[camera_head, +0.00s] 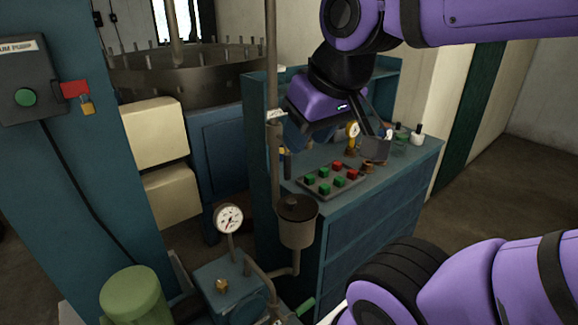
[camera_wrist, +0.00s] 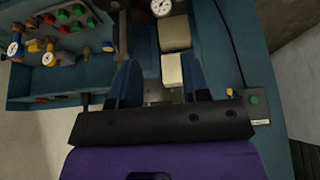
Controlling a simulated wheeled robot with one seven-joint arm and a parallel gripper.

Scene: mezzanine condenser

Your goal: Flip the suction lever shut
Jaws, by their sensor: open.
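A short green handle (camera_head: 305,306) shows low in the head view beside the blue pump unit (camera_head: 232,285). It may be the suction lever, but no readable label confirms this, and its lower part is hard to make out. I cannot pick out the lever in the wrist view. My gripper (camera_head: 297,138) hangs beside the upright pipe, above the left end of the button console and well above the green handle. In the wrist view my gripper (camera_wrist: 161,80) shows two blue fingers standing apart, with nothing seen held between them.
The upright pipe (camera_head: 272,60) stands close left of my gripper. The blue console (camera_head: 350,215) carries a button panel (camera_head: 332,180) and small bottles. A pressure gauge (camera_head: 229,218) and a grey cup (camera_head: 297,222) stand near the pump. A green motor (camera_head: 132,295) is at lower left.

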